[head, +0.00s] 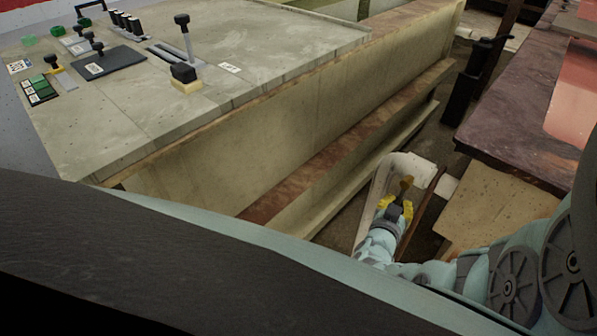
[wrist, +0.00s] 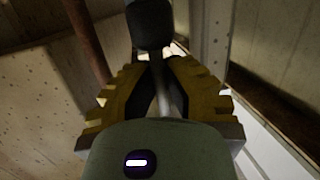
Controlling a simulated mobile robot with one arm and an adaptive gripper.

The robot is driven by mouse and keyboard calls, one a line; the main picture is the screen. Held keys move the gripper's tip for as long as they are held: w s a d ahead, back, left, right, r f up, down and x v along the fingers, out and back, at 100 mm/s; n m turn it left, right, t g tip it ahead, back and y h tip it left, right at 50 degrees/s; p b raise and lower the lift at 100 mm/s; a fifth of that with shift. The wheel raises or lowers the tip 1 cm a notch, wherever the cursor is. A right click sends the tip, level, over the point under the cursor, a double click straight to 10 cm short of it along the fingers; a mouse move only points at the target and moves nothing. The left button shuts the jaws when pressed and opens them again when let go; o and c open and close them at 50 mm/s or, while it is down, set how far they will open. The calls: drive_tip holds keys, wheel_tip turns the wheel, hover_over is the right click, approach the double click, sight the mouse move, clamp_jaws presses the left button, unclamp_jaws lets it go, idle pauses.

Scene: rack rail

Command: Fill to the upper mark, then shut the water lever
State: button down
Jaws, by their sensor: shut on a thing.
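My gripper (head: 396,205) reaches down into the gap beside the long cream wall in the head view. Its yellow fingers are closed around a lever, which looks like the water lever (head: 406,184); its dark end shows just past the fingertips. In the wrist view my gripper (wrist: 163,84) has its two yellow fingers on either side of the thin rod of the water lever (wrist: 150,22), below a thick black grip. The lever's base is hidden. No level gauge or upper mark can be made out in either view.
A pale control console (head: 220,95) with several small levers stands at left. A dark reddish ledge (head: 515,110) is at right, and a black post (head: 463,98) stands behind. The gap is narrow.

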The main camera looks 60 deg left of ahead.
drive_tip(key=c, duration=1)
unclamp_jaws()
drive_tip(key=shift+s+d, duration=0.1)
drive_tip(key=shift+v, duration=5.9)
